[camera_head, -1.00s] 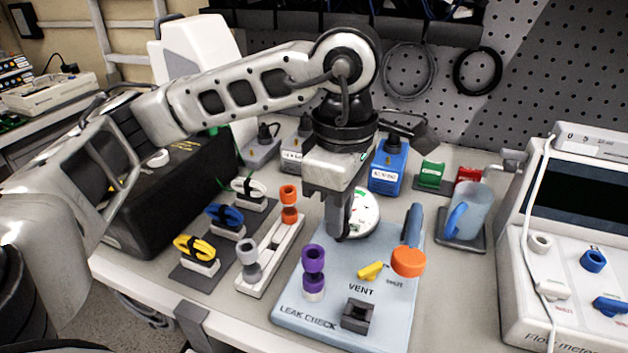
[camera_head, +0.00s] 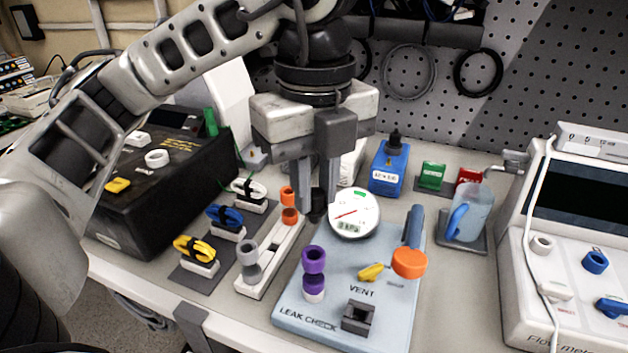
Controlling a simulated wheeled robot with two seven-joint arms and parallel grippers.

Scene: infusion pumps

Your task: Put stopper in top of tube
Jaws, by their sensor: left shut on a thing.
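My left gripper (camera_head: 317,206) points down behind the white rack, just left of the round gauge. It is shut on a small black piece, apparently a stopper (camera_head: 317,207), partly hidden between the fingertips. A white rack (camera_head: 266,262) carries a grey stopper-like piece (camera_head: 248,262) at its near end and an orange one (camera_head: 289,206) at its far end. A purple piece (camera_head: 313,262) stands upright on the blue leak check board (camera_head: 387,330). I cannot tell for sure which piece is the tube. My right gripper is out of view.
The board carries the gauge (camera_head: 354,213), a yellow valve handle (camera_head: 372,272), an orange knob (camera_head: 409,263) and a grey square socket (camera_head: 358,317). Coiled cables (camera_head: 225,218) lie left of the rack. A blue jug (camera_head: 468,215) and flow meter (camera_head: 580,270) stand right.

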